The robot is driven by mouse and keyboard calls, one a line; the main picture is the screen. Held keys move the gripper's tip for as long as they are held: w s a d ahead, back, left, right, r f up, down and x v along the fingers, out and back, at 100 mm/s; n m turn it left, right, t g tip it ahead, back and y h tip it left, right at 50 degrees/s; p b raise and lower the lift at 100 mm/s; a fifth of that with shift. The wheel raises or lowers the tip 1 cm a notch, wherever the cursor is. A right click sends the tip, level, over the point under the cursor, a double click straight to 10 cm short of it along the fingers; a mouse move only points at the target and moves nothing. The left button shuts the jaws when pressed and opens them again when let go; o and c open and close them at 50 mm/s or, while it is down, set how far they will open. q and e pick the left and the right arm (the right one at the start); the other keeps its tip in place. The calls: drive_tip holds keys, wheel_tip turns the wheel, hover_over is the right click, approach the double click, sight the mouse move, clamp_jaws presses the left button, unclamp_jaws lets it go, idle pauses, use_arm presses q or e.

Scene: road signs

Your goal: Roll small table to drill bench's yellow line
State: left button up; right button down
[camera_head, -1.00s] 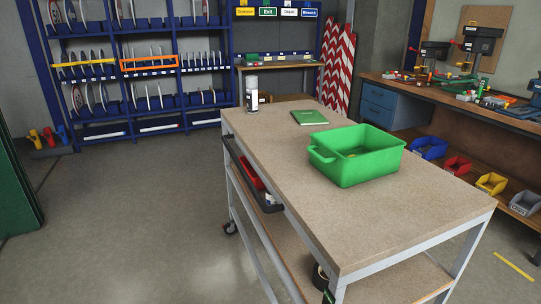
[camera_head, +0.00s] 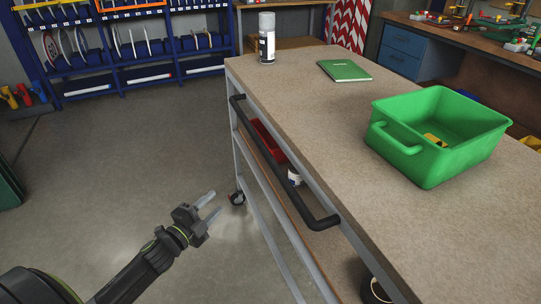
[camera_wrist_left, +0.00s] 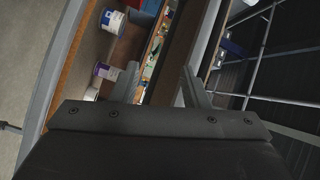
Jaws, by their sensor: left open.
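The small table (camera_head: 310,115) is a wheeled cart with a tan top, grey metal frame and lower shelf. A black push handle (camera_head: 281,172) runs along its near left side. On top are a green bin (camera_head: 432,170) with a yellow item inside, a green book (camera_head: 344,71) and a white spray can (camera_head: 267,38). My left gripper (camera_head: 212,209) is open and empty, left of the handle and apart from it. Its fingers (camera_wrist_left: 162,86) also show in the left wrist view. The right gripper and the yellow line are not in view now.
The drill bench (camera_head: 450,38) with blue drawers (camera_head: 404,45) stands at the back right. A blue rack (camera_head: 135,45) of round signs stands at the back left. A red-and-white striped board (camera_head: 349,25) leans behind the table. The floor (camera_head: 120,165) left of the table is clear.

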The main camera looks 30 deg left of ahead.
use_arm(q)
drive_tip(key=d+r+m+t+h, duration=0.1)
drive_tip(key=d+r+m+h, duration=0.35)
drive_tip(key=r, duration=0.45)
drive_tip(key=p, duration=0.5)
approach(268, 151)
drive_tip(key=w, duration=0.4)
drive_tip(key=shift+m, duration=0.35)
drive_tip(key=x, duration=0.4)
drive_tip(key=p+x, duration=0.1)
drive_tip(key=x, duration=0.2)
drive_tip(key=shift+s+d+f, duration=0.1)
drive_tip(key=shift+d+f, duration=0.1)
drive_tip(key=shift+d, duration=0.1)
drive_tip(key=shift+w+d, duration=0.15)
drive_tip(key=shift+w, duration=0.2)
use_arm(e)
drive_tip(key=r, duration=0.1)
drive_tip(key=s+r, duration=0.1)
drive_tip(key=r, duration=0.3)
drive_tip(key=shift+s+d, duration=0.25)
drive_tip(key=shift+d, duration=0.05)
use_arm(q)
clamp_jaws()
